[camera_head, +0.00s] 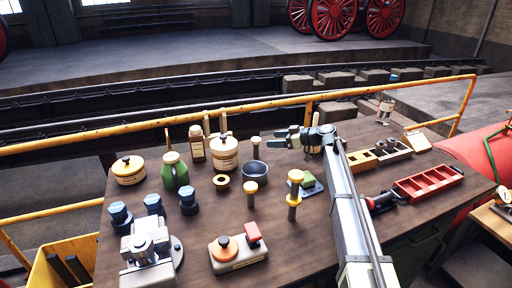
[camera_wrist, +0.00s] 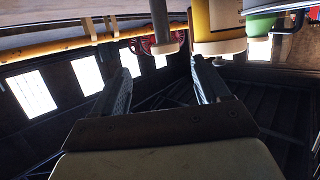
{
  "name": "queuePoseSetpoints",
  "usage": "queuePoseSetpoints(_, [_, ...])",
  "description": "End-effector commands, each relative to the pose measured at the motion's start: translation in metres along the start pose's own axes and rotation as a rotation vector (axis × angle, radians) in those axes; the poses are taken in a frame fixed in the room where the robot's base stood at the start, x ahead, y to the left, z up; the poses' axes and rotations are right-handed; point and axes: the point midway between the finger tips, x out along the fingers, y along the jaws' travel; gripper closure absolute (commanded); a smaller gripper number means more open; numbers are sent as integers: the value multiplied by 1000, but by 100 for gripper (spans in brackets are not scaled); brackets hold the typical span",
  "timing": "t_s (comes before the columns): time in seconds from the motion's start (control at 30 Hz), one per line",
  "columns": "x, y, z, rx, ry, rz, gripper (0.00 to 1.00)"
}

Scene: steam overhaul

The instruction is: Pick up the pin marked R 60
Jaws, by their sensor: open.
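Several pins stand upright on the table. One with a tan head (camera_head: 255,143) is beside the dark bowl, just left of my gripper. My gripper (camera_head: 279,138) is open and empty, pointing left above the table. In the wrist view, which appears upside down, a grey pin with a pale head (camera_wrist: 165,47) is ahead, roughly between the fingers (camera_wrist: 160,68), apart from them.
The dark bowl (camera_head: 253,173) is below and left of my gripper. Yellow-labelled canisters (camera_head: 224,155) and a green bottle (camera_head: 175,172) stand further left. A red tray (camera_head: 428,184) lies right of my arm. A yellow rail (camera_head: 390,90) runs behind the table.

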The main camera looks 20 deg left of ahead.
Motion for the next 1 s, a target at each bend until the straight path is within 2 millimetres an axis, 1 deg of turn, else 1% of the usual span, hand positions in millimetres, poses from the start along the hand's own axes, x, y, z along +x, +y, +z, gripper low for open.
queuePoseSetpoints(0.03, [10, 1, 0, 0, -1, -2, 25])
queuePoseSetpoints(0.1, [23, 1, 0, 0, -1, -2, 25])
queuePoseSetpoints(0.2, [35, 0, 0, 0, -1, -1, 25])
queuePoseSetpoints(0.47, [48, -2, 0, -1, -1, 0, 25])
queuePoseSetpoints(0.57, [58, -4, 0, -1, -1, -1, 25])
queuePoseSetpoints(0.7, [76, -8, 0, -1, -1, -1, 25])
queuePoseSetpoints(0.8, [89, -7, 1, 0, -1, -1, 25])
queuePoseSetpoints(0.9, [94, -7, 1, 0, -1, 0, 25])
queuePoseSetpoints(1.0, [94, -8, 1, 0, -1, 1, 25])
